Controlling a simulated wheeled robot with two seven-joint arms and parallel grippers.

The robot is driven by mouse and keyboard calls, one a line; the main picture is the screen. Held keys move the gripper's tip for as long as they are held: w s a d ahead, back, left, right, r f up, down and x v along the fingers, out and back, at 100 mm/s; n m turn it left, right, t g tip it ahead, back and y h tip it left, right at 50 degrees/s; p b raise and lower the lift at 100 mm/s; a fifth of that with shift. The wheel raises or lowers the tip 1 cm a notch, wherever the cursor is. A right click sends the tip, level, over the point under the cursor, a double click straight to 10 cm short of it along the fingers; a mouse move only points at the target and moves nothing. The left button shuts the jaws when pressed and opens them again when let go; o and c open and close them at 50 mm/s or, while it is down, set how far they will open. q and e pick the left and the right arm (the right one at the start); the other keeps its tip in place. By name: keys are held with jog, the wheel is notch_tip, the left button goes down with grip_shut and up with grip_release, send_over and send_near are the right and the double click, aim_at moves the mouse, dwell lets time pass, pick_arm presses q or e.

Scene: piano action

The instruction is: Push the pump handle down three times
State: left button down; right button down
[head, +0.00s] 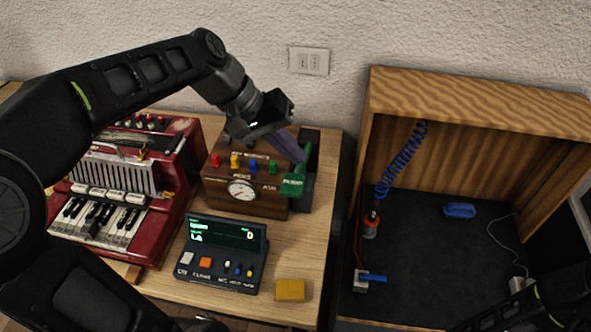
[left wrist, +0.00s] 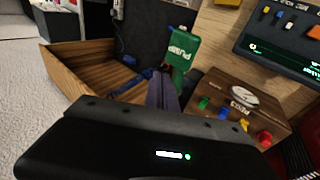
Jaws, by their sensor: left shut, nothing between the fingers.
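The green pump handle (head: 293,184), lettered on its end, stands at the right side of a brown wooden box with a dial (head: 243,190). The handle also shows in the left wrist view (left wrist: 182,50), where its lettering reads PUMP. My left gripper (head: 296,152) is shut and empty, reaching over the back of the box close to the handle's upper part. In the left wrist view its fingers (left wrist: 163,90) point at the handle's near side. I cannot tell if they touch it. My right gripper is out of view; only part of that arm shows at the lower right.
A red accordion (head: 120,190) stands left of the box. A dark console with a screen (head: 222,252) and a yellow block (head: 290,290) lie in front. An open wooden cabinet (head: 480,95) with a blue coiled hose (head: 402,160) stands to the right. The wall is behind.

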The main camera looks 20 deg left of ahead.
aim_at(290, 185)
pick_arm(q)
jog(key=shift+s+f+b, duration=0.2)
jog(key=shift+f+b, duration=0.2)
jog(key=shift+s+d+f+b, duration=0.15)
jog(key=shift+s+f+b, duration=0.25)
jog(key=shift+f+b, duration=0.5)
jog(key=shift+s+d+f+b, duration=0.1)
jog(key=shift+s+f+b, duration=0.3)
jog(key=shift+f+b, duration=0.45)
jog(key=shift+s+d+f+b, duration=0.15)
jog(key=shift+s+f+b, duration=0.25)
jog(key=shift+f+b, duration=0.5)
dwell(2.9)
jog(key=shift+f, duration=0.15)
dwell(0.3)
jog(key=shift+w+a+r+p, duration=0.1)
jog(key=shift+w+r+p, duration=0.3)
jog(key=shift+r+p, duration=0.6)
jog(key=shift+w+a+r+p, duration=0.1)
jog(key=shift+w+r+p, duration=0.25)
jog(key=shift+r+p, duration=0.6)
jog(key=shift+w+a+r+p, duration=0.1)
jog(key=shift+w+r+p, duration=0.3)
jog(key=shift+r+p, duration=0.6)
jog(key=shift+r, duration=0.3)
jog(key=shift+w, duration=0.1)
